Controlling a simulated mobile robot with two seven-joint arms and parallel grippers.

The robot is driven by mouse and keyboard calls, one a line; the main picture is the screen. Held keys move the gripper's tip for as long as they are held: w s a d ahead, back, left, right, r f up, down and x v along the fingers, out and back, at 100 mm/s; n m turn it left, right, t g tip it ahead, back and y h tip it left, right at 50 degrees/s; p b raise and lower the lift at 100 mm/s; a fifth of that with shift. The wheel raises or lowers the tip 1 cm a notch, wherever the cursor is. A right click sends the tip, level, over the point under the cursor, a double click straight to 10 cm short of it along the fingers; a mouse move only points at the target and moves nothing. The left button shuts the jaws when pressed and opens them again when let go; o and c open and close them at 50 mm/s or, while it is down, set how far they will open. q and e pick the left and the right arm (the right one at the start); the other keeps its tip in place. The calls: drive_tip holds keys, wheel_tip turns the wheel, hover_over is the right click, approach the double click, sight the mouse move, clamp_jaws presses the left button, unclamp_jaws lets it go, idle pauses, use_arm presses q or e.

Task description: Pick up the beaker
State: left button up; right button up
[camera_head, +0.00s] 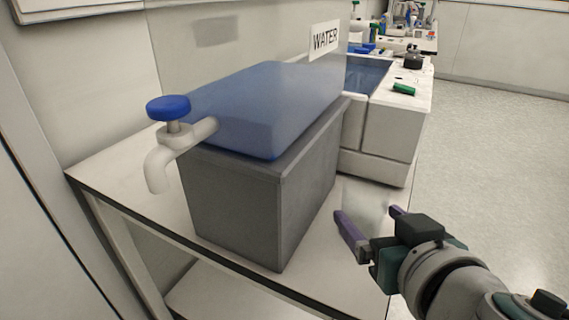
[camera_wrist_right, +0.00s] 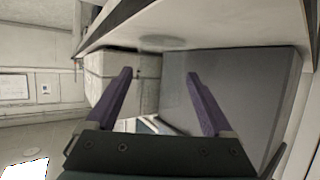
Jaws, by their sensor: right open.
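A clear glass beaker (camera_head: 366,205) shows faintly on the table, right of the grey block, in the head view. In the right wrist view only a faint grey oval (camera_wrist_right: 162,42) shows at the table surface, seemingly part of the beaker; its outline is hard to make out. My right gripper (camera_head: 368,213) is open, its purple fingers spread and pointing toward the beaker. In the right wrist view the fingers (camera_wrist_right: 159,75) are apart with nothing clearly gripped; whether they touch the glass I cannot tell. My left gripper is not in view.
A grey block (camera_head: 265,200) carries a blue water tank (camera_head: 250,110) with a white tap (camera_head: 165,155) and blue knob, close left of my right gripper. The white table (camera_head: 120,180) has a dark edge. A bench with a sink (camera_head: 380,140) stands behind; floor is clear at right.

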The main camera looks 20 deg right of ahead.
drive_tip(key=x, duration=0.4)
drive_tip(key=shift+w, duration=0.1)
drive_tip(key=c, duration=1.2)
drive_tip(key=shift+r, duration=0.1)
